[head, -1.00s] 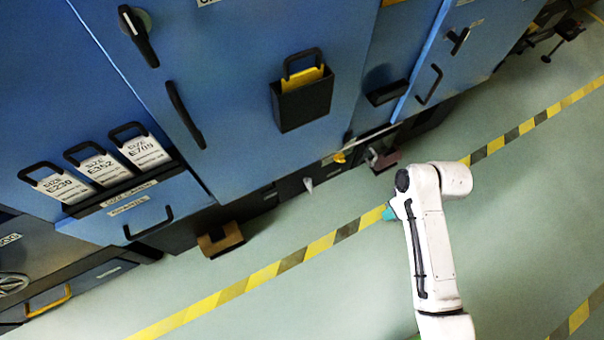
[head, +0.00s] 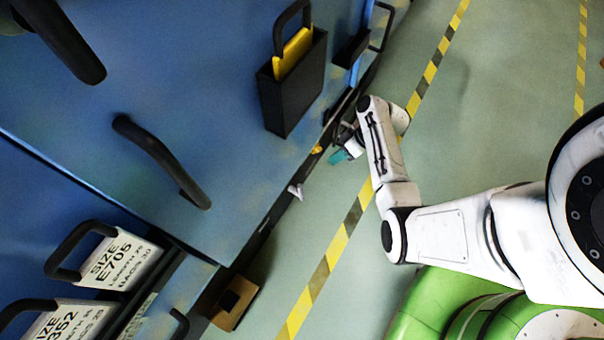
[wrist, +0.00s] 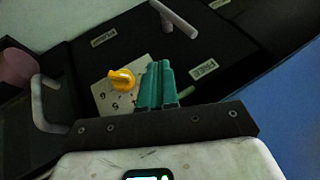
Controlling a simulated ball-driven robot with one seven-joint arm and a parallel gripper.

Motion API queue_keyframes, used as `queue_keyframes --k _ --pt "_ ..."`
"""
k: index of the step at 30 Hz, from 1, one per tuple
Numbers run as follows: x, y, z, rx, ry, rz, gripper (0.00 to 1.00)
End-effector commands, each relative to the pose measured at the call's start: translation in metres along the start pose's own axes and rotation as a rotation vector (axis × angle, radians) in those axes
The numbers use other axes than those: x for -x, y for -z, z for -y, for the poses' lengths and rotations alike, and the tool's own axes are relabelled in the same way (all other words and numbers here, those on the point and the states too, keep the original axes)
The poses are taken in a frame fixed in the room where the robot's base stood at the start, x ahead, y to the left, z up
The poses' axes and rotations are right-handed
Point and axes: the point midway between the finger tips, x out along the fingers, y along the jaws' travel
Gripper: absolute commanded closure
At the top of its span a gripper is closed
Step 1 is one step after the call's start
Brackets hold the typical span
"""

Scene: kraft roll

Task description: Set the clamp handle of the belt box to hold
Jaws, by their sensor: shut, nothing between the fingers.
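My gripper (wrist: 157,85) has teal fingers, held together with nothing between them. In the wrist view, a grey lever-like handle (wrist: 178,20) stands out from a dark box face (wrist: 150,45), beyond my fingertips and apart from them. It looks like the clamp handle. A label reading FREE (wrist: 204,70) is on one side of it; another label (wrist: 103,38) on the other side is too small to read surely. In the head view my gripper (head: 342,156) is low beside the blue cabinet, and a pale pointed piece (head: 296,190) sticks out there, possibly the same handle.
A yellow knob (wrist: 122,79) on a pale plate is close left of my fingers. A grey bar handle (wrist: 45,105) and a pinkish cylinder (wrist: 16,68) are farther left. The striped floor is open.

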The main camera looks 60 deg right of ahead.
Motion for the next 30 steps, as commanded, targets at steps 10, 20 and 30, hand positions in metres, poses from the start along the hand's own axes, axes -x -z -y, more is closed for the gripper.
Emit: queue_keyframes --k 10,20,30 --pt "-0.007 -0.001 0.000 0.000 0.001 0.003 1.00" --pt "-0.064 -0.002 -0.001 0.001 0.002 0.004 1.00" --pt "-0.111 -0.002 0.018 0.003 0.000 0.003 1.00"
